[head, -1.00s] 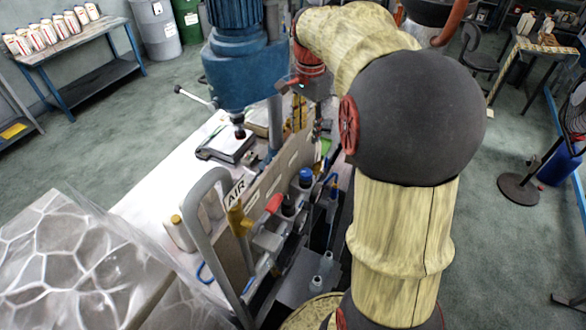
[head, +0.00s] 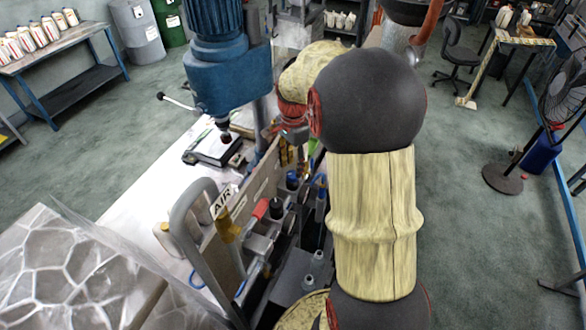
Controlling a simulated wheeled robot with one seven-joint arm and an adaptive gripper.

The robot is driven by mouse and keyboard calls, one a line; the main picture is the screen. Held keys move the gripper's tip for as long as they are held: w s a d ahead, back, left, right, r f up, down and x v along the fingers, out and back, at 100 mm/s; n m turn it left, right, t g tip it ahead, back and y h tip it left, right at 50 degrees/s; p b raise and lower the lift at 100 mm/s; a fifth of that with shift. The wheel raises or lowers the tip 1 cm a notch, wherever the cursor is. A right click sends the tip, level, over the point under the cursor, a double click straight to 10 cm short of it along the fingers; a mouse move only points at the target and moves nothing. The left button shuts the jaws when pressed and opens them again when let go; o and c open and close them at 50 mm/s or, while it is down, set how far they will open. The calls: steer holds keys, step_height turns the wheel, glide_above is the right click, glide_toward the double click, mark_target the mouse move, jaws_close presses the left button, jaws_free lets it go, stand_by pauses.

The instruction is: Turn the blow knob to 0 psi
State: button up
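An air panel with a white AIR label (head: 224,200) stands at the edge of the white bench. Along it are a yellow handle (head: 227,228), a red handle (head: 261,208), a black knob (head: 276,208) and a blue-topped knob (head: 292,180). No blow marking or psi scale can be read, so I cannot tell which knob is the blow knob. My arm reaches over from the right, and its red-ringed wrist (head: 292,113) is above the panel's far end. My gripper is around there, small and mixed with the fittings. Its fingers cannot be made out.
A blue drill press (head: 232,80) stands close left of my wrist. A grey tube frame (head: 180,205) rises at the panel's near end. A fan (head: 560,95) stands at the right. Open floor (head: 460,220) lies right of my arm.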

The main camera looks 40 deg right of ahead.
mark_target(292, 177)
steer(key=shift+f, duration=1.5)
steer(key=shift+c, duration=0.5)
steer(key=c, duration=0.8)
